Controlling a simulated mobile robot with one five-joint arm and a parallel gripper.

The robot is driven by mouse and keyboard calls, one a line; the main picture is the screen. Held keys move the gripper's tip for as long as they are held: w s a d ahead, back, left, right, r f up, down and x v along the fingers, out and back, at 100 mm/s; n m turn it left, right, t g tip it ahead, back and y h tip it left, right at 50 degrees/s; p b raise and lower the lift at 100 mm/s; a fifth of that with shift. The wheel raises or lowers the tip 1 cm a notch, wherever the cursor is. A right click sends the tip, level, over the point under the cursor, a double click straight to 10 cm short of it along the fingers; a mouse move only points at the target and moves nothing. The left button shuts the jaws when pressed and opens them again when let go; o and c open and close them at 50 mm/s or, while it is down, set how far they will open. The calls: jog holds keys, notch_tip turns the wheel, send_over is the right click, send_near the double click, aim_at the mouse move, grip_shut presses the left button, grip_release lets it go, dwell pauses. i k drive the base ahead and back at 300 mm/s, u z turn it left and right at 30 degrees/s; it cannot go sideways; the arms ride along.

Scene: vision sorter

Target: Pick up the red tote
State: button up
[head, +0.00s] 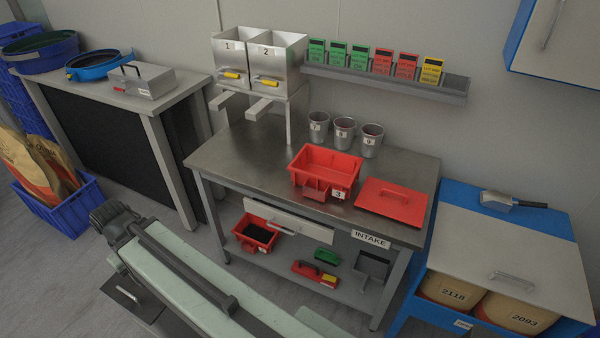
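A red open tote (347,182) stands upright on the steel workbench (255,150), near the middle of its top. Its inside looks empty from here. A small red part and a white label marked 3 show at its front. A flat red lid with a handle (391,201) lies on the bench just right of the tote. A smaller red bin with dark contents (271,220) sits on the shelf below.
Several metal cups (343,133) stand behind the tote. Two numbered steel hoppers (259,55) rise at the back left. A card rack (390,80) hangs on the wall above.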

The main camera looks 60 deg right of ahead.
aim_at(321, 171)
jog(key=u, duration=0.1)
jog(key=i, duration=1)
jog(key=z, duration=0.05)
